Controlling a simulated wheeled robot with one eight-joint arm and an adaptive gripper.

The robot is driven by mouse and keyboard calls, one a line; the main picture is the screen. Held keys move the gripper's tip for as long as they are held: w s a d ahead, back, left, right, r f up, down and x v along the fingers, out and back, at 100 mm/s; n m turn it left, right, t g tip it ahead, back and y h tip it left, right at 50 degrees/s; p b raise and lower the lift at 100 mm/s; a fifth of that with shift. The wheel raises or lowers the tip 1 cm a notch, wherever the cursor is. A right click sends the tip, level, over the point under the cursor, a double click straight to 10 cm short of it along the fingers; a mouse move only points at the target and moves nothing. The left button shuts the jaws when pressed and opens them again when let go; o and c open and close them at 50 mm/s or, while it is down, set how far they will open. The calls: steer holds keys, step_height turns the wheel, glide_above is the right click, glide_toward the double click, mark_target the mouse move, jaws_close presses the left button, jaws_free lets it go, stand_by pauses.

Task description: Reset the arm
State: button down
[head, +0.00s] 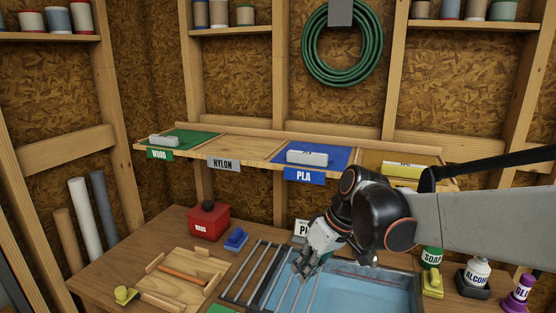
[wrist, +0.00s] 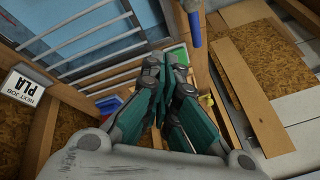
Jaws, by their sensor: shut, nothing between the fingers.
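My arm reaches in from the right in the head view. My gripper (head: 305,266) hangs over the bench, above the metal bars beside the blue basin. In the wrist view my gripper (wrist: 172,135) is shut, its green fingers together with nothing between them. Part of the basin is hidden behind my arm and gripper.
A shelf (head: 250,150) carries labelled bays: WOOD, NYLON, PLA and a yellow one. On the bench stand a red box (head: 209,221), a wooden tray (head: 160,294), the blue basin (head: 390,291), and bottles (head: 477,272) at right. A green hose (head: 313,76) hangs on the wall.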

steer(key=s+d+m+t+h, duration=0.4)
steer(key=s+d+m, duration=0.3)
steer(key=s+d, duration=0.7)
steer(key=s+t, duration=0.1)
steer(key=s, duration=0.1)
steer(key=shift+s+r+t+h, duration=0.4)
